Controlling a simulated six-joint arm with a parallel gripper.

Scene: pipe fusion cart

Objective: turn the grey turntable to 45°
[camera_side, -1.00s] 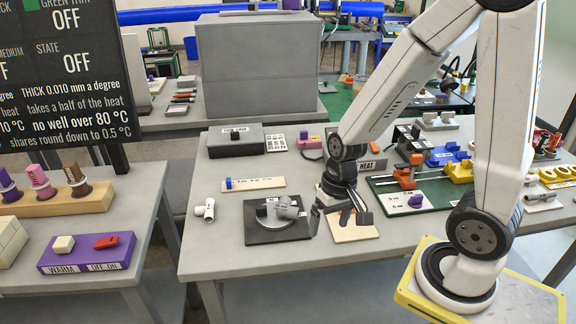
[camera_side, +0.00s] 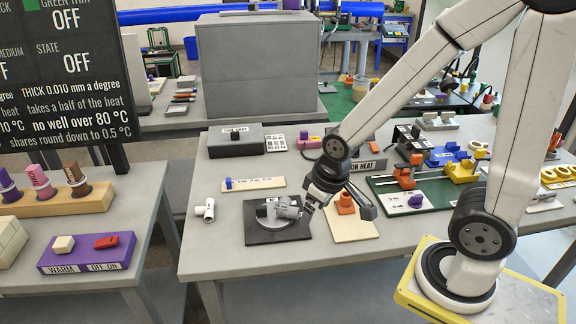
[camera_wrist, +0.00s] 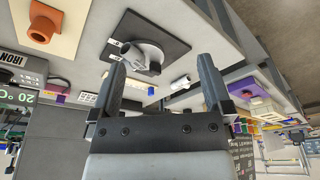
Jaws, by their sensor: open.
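The grey turntable (camera_side: 268,214) sits on a black square plate (camera_side: 262,236) near the front of the table. A grey cylindrical piece (camera_side: 290,209) lies across its top. In the wrist view the turntable (camera_wrist: 146,62) and plate (camera_wrist: 165,35) show beyond the fingertips. My gripper (camera_side: 340,212) is open and empty, tilted, just right of the turntable. One finger is close to the turntable's right side; I cannot tell if they touch. In the wrist view my gripper (camera_wrist: 163,65) has its fingers wide apart. The turntable's angle marks are too small to read.
A cream board with an orange piece (camera_side: 345,203) stands right of the plate, close to my gripper. A white pipe fitting (camera_side: 206,209) lies left of the plate. A ruler strip (camera_side: 253,184) lies behind it. A green-based machine (camera_side: 440,192) stands farther right.

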